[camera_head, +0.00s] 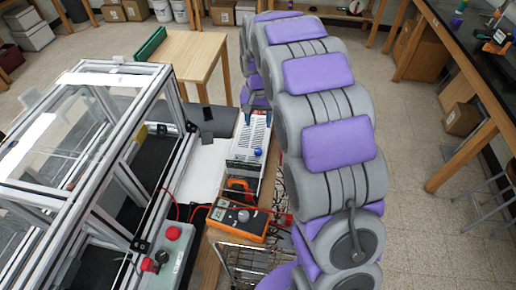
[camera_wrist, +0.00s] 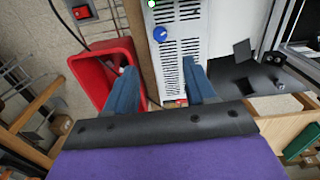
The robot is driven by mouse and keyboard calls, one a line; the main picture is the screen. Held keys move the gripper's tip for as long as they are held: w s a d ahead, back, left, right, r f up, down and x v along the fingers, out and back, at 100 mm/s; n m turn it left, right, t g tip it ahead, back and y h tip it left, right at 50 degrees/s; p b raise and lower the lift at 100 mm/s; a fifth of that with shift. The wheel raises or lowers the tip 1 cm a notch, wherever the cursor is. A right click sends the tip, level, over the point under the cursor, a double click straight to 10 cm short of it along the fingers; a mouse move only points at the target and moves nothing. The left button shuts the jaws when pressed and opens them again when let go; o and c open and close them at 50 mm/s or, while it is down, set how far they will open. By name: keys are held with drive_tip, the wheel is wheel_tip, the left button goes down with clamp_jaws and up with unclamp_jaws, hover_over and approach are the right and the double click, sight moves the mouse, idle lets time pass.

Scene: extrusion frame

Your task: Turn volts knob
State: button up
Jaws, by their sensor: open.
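A white, vented power supply box (camera_head: 248,143) stands on the bench in the head view. It also fills the upper middle of the wrist view (camera_wrist: 182,50). A blue round knob (camera_head: 258,152) is on it, and it also shows in the wrist view (camera_wrist: 160,34). Its label is not readable. My gripper (camera_head: 257,118) is over the far part of the box. In the wrist view its two blue fingers (camera_wrist: 160,68) are apart with nothing between them held. The knob appears beyond the fingertips, roughly between their lines, not touched.
An orange multimeter (camera_head: 238,221) with red leads lies nearer on the bench. A metal extrusion frame (camera_head: 105,130) stands to the left. A control box with a red button (camera_head: 173,233) sits at its front. A red bin (camera_wrist: 98,75) is beside the left finger in the wrist view.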

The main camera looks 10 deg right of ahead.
sight(258, 150)
wheel_tip(258, 150, down, 14)
drive_tip(key=shift+f+b, duration=0.2)
drive_tip(key=shift+b, duration=0.5)
clamp_jaws()
drive_tip(key=shift+r, duration=0.1)
